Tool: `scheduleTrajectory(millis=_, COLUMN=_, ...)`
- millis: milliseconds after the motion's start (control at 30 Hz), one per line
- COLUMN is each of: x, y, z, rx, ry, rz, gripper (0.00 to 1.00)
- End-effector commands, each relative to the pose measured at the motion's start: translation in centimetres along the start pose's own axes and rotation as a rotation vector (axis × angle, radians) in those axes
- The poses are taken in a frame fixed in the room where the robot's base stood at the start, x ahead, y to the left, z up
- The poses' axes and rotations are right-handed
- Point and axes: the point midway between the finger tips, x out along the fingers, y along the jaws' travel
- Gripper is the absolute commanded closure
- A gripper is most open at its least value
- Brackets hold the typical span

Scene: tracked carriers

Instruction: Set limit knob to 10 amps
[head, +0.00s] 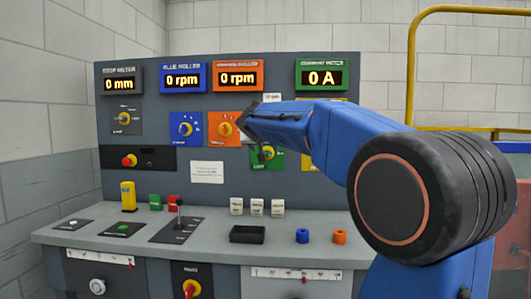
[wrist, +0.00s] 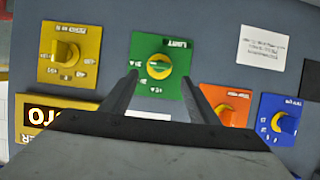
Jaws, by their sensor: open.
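The limit knob (wrist: 159,65) is yellow, on a green plate (wrist: 178,88) labelled LIMIT, on the upright panel. The wrist view shows this label upside down. In the head view the knob (head: 266,154) and its plate are partly hidden by my blue arm. My gripper (wrist: 160,76) is open and empty. In the wrist view its two dark fingers reach toward the knob, one on each side of it, apparently short of it. The exact gap and the knob's setting cannot be told. The green-framed current meter (head: 322,77) reads 0 A.
Neighbouring knobs sit close by on yellow (wrist: 65,50), orange (wrist: 226,108) and blue (wrist: 285,122) plates. A white notice (wrist: 263,45) is on the panel.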

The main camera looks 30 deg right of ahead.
Motion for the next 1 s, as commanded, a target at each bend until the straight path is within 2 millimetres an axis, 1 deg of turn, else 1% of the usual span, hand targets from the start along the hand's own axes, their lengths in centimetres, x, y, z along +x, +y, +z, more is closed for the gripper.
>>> scheduleTrajectory(millis=33, x=1.0, y=0.0, z=0.1, rx=0.000, ry=-0.002, rz=0.002, gripper=0.45)
scheduleTrajectory(millis=100, x=2.2, y=0.0, z=0.0, rx=0.000, ry=-0.001, rz=0.001, gripper=0.45)
scheduleTrajectory(millis=300, x=4.8, y=0.0, z=0.0, rx=0.000, ry=-0.001, rz=0.000, gripper=0.45)
scheduleTrajectory(millis=500, x=6.0, y=0.0, z=0.0, rx=0.001, ry=0.000, rz=0.000, gripper=0.45)
scheduleTrajectory(millis=800, x=6.1, y=0.0, z=0.0, rx=0.000, ry=0.000, rz=0.000, gripper=0.45)
scheduleTrajectory(millis=967, x=6.1, y=0.0, z=0.0, rx=0.000, ry=0.000, rz=0.000, gripper=0.84)
scheduleTrajectory(millis=1000, x=6.1, y=0.0, z=0.0, rx=0.000, ry=0.000, rz=0.000, gripper=0.87)
